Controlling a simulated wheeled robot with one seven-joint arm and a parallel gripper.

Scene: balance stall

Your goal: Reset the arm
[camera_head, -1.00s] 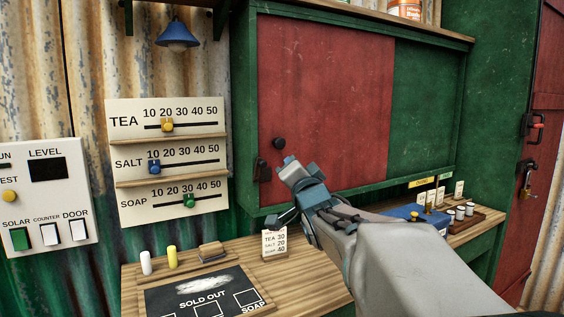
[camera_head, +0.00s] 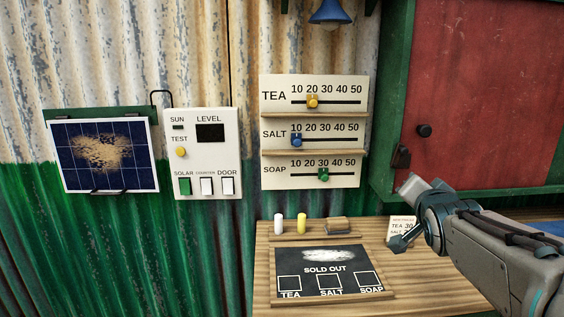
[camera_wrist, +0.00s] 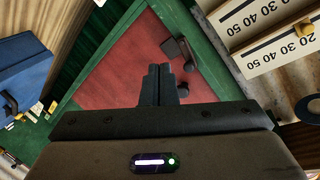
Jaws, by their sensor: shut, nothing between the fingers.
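My gripper (camera_head: 404,212) is at the right of the head view, in front of the stall's counter and below the red sliding panel's dark knob. In the wrist view its fingers (camera_wrist: 160,84) are together with nothing between them. They point toward the red panel (camera_wrist: 120,62), apart from its dark knob and latch as far as I can tell. The red panel (camera_head: 480,90) also shows in the head view, set in a green frame. A small price card (camera_head: 401,229) on the counter is partly hidden behind my gripper.
The wooden counter (camera_head: 420,290) holds a "SOLD OUT" chalkboard (camera_head: 330,290), chalks and an eraser. Above are the TEA, SALT and SOAP slider boards (camera_head: 340,122). Left on the wall are a switch panel (camera_head: 217,150) and a dusty solar panel (camera_head: 75,175). A blue object (camera_wrist: 25,70) shows in the wrist view.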

